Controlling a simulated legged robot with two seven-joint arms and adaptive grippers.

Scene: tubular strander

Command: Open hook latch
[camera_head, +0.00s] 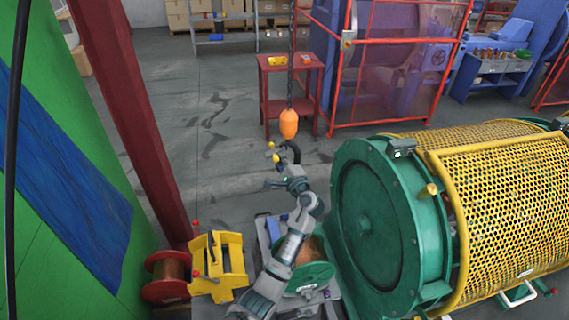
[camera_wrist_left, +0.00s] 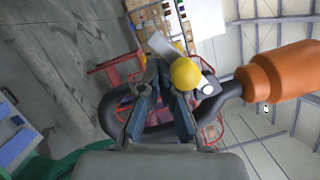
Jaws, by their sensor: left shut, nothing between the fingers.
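A black hook (camera_head: 294,150) hangs below an orange hook block (camera_head: 289,124) on a chain. In the left wrist view, the curved hook (camera_wrist_left: 109,112) loops behind my fingers and the orange block (camera_wrist_left: 283,72) is at the right. The latch has a yellow ball knob (camera_wrist_left: 185,73) and a grey metal plate. The knob appears at my fingertips; I cannot tell whether they touch. My left gripper (camera_wrist_left: 169,82) is shut and empty. In the head view, my left gripper (camera_head: 286,170) is just below the hook, partly hidden by my arm. Whether the latch is open is unclear.
A large green and yellow strander (camera_head: 385,220) stands at the right. A red table (camera_head: 290,64) and red-framed guard (camera_head: 390,65) stand behind the hook. A yellow stand (camera_head: 218,262) and cable reel (camera_head: 168,276) are at lower left. Floor left of the hook is clear.

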